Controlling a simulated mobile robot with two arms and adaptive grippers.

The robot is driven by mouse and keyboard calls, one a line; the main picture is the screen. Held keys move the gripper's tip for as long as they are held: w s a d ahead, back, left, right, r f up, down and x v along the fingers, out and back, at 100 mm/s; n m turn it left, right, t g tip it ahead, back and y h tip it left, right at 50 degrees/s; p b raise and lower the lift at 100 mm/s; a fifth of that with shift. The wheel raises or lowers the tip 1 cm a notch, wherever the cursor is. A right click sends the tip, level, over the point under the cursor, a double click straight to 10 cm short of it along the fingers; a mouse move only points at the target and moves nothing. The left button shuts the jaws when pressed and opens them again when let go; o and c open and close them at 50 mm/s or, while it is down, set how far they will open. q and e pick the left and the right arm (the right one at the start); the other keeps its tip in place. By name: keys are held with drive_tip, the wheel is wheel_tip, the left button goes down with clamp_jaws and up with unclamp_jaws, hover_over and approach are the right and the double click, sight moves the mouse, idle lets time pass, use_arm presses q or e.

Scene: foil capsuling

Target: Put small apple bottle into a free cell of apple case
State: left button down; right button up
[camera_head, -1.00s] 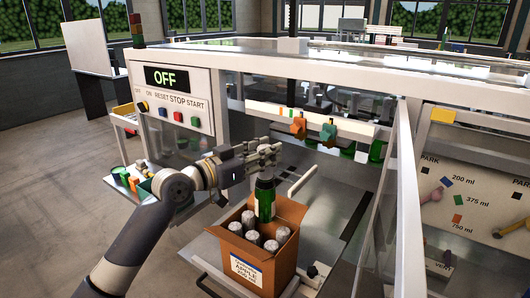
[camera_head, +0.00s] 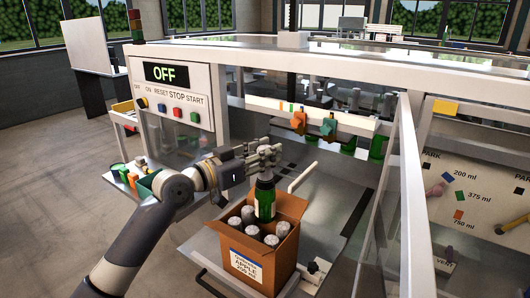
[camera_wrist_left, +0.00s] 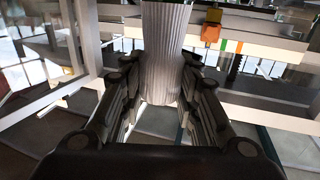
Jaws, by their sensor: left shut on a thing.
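The small apple bottle (camera_head: 264,199) is dark green with a silver foil neck. My left gripper (camera_head: 267,160) is shut around its neck and holds it upright over the back part of the apple case (camera_head: 285,266). The bottle's lower end overlaps the case opening; I cannot tell how deep it is. In the left wrist view the ribbed silver capsule (camera_wrist_left: 163,60) stands between the two fingers (camera_wrist_left: 160,92). The case is an open brown carton with a white label. Several silver-topped bottles (camera_head: 252,231) fill its front and left cells. My right gripper is not in view.
The carton stands on a pale shelf (camera_head: 196,258) in front of the machine. A control panel (camera_head: 177,100) reads OFF. Orange and teal parts (camera_head: 298,121) hang on a rail behind the gripper. A clear door with a white frame (camera_head: 411,185) stands to the right.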

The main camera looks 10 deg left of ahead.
sight(259, 181)
use_arm(q)
drive_tip(key=shift+f+b, duration=0.5)
drive_tip(key=shift+f, duration=0.1)
drive_tip(key=shift+f+b, duration=2.65)
drive_tip(key=shift+f, duration=0.6)
drive_tip(key=shift+r, duration=0.15)
